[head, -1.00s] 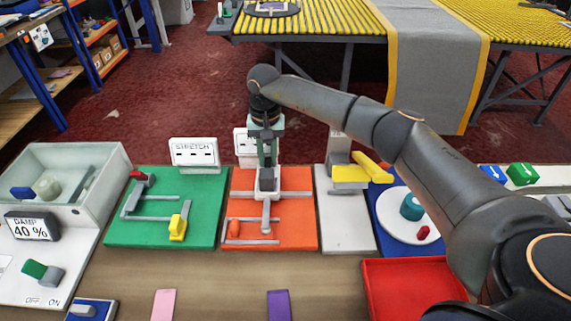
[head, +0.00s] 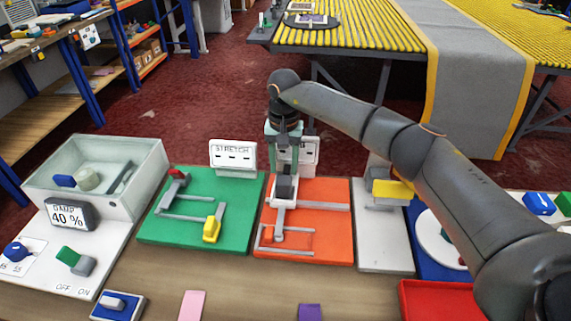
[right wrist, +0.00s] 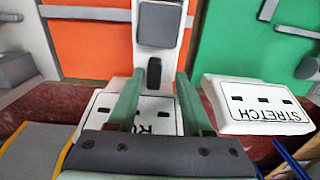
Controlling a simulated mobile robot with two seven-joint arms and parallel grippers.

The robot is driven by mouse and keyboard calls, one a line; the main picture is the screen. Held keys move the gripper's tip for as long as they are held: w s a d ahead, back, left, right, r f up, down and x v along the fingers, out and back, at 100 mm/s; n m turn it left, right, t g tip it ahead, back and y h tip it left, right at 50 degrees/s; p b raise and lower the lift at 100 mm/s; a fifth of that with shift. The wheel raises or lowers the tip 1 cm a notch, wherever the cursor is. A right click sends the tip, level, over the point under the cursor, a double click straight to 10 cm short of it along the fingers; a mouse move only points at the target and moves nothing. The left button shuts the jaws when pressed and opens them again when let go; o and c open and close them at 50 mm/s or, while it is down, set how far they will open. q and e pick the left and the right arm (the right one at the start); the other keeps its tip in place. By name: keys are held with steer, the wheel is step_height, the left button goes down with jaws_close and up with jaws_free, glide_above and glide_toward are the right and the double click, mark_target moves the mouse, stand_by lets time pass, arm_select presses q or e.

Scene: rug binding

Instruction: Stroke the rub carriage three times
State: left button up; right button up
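The rub carriage (head: 286,188) is a white slider with a grey block on the orange board (head: 325,238), left of the board's middle on its grey rail. It also shows at the top of the right wrist view (right wrist: 158,52). A dark upright handle (right wrist: 154,72) stands on it. My right gripper (head: 285,152) is above the carriage's far end, pointing down. In the right wrist view my right gripper (right wrist: 160,76) has its green fingers apart, one on each side of the handle, with gaps visible. Contact is unclear. My left gripper is not in view.
The green board (head: 180,233) and STRETCH sign (head: 232,157) are to the left. Another sign (head: 308,150) stands close behind the carriage, partly hidden by my gripper. A grey board (head: 385,250) with a yellow block (head: 392,190) is to the right. A red tray (head: 430,290) is at front right.

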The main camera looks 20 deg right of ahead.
steer(key=shift+d, duration=0.1)
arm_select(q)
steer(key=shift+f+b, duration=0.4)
arm_select(e)
step_height(320, 180, up, 12)
steer(key=shift+r, duration=0.25)
